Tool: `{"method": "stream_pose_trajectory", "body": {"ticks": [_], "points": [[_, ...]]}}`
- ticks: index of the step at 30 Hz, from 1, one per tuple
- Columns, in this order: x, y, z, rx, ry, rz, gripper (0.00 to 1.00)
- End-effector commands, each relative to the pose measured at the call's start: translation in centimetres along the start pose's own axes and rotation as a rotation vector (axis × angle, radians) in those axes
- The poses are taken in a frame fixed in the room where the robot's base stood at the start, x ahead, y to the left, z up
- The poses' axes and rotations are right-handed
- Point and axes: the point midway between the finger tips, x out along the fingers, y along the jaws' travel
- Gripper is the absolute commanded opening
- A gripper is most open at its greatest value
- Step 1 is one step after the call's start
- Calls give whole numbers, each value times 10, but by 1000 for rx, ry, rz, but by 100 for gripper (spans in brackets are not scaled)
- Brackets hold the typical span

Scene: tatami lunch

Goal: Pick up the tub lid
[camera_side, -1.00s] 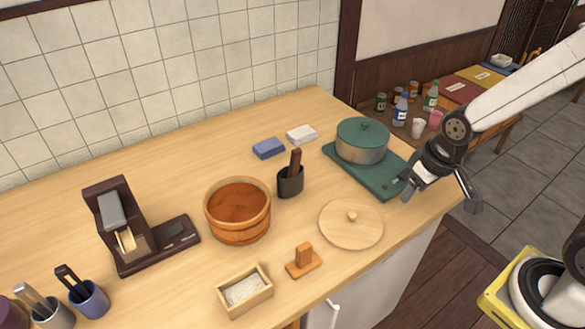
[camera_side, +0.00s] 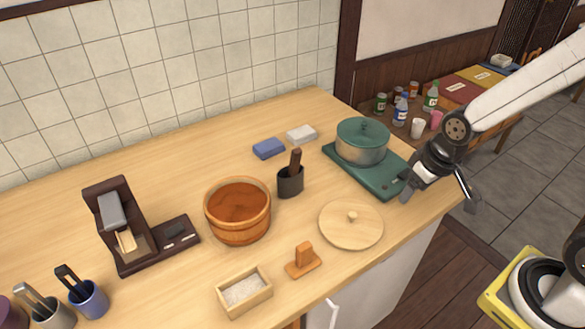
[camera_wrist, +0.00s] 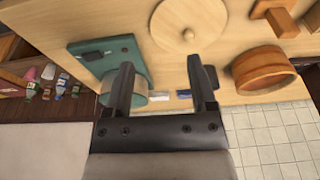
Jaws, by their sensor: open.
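The tub lid (camera_side: 336,226) is a round pale wooden disc with a small knob in its middle. It lies flat on the counter, right of the wooden tub (camera_side: 238,218), near the front edge. In the wrist view the lid (camera_wrist: 207,28) is at the top, past my fingertips. My gripper (camera_side: 436,193) is open and empty, up and to the right of the lid in the side view, by the green stove. The two spread fingers (camera_wrist: 160,72) also show in the wrist view, with nothing between them held.
A green pot (camera_side: 362,143) stands on a green stove (camera_side: 392,187) close to my gripper. The counter right around the lid is bare.

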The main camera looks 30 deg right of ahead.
Motion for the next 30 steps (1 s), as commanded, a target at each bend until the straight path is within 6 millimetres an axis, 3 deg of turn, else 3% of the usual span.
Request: {"method": "stream_pose_trajectory", "body": {"ticks": [8,14,30], "points": [[1,-1,-2,-29,-4,-1,72],[6,-5,-13,-178,-26,-6,72],[44,-29,-63,-986,-133,-80,72]]}}
